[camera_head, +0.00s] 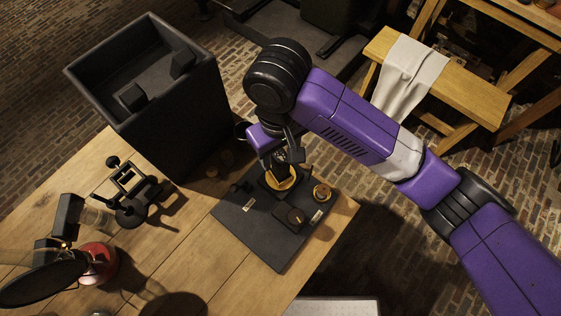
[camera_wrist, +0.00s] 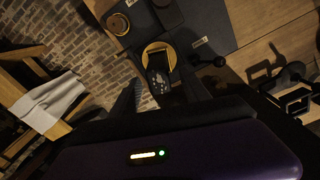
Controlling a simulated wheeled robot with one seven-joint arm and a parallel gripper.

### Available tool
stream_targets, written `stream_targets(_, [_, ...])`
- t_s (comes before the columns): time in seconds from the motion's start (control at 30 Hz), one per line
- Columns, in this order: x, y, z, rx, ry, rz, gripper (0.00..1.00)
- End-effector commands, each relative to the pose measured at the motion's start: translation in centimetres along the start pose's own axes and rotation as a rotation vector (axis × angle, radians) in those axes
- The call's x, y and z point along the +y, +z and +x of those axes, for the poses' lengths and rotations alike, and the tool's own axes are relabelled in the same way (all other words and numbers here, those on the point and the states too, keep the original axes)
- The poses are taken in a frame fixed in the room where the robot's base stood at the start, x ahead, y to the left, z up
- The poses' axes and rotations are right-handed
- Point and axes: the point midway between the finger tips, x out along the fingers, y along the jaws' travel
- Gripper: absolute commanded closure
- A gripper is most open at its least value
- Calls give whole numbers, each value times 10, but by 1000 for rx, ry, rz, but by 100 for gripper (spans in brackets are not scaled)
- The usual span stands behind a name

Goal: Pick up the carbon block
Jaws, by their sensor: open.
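A dark block (camera_wrist: 158,62), which looks like the carbon block, stands in a round yellow dish (camera_wrist: 147,50) in the wrist view. Its near end is speckled grey. In the head view the yellow dish (camera_head: 281,184) is partly hidden under my gripper (camera_head: 284,162). In the wrist view my gripper (camera_wrist: 161,90) is open, its dark fingers pointing toward the dish with the block between their lines. I cannot tell whether either finger touches the block. The dish is on a dark mat (camera_head: 262,238) on the wooden table.
A dark lidded piece (camera_head: 290,216) and a small brass-coloured round piece (camera_head: 322,192) lie on the mat close by. A black stand (camera_head: 131,205) is to the left, and a tall dark bin (camera_head: 190,125) rises behind. A red-based lamp (camera_head: 98,264) is at the lower left.

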Motion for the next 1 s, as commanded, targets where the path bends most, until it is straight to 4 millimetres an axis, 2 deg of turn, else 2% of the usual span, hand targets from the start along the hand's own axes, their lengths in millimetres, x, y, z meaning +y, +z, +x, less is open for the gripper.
stream_targets(0.17, [2, 2, 16, -1, 0, 2, 45])
stream_targets(0.43, [2, 4, 53, 0, -1, 0, 45])
stream_targets(0.73, [1, 3, 60, 3, -2, 0, 45])
stream_targets(0.77, [1, 3, 60, 3, -2, 0, 47])
stream_targets(1.0, [1, 3, 60, 3, -2, 0, 95])
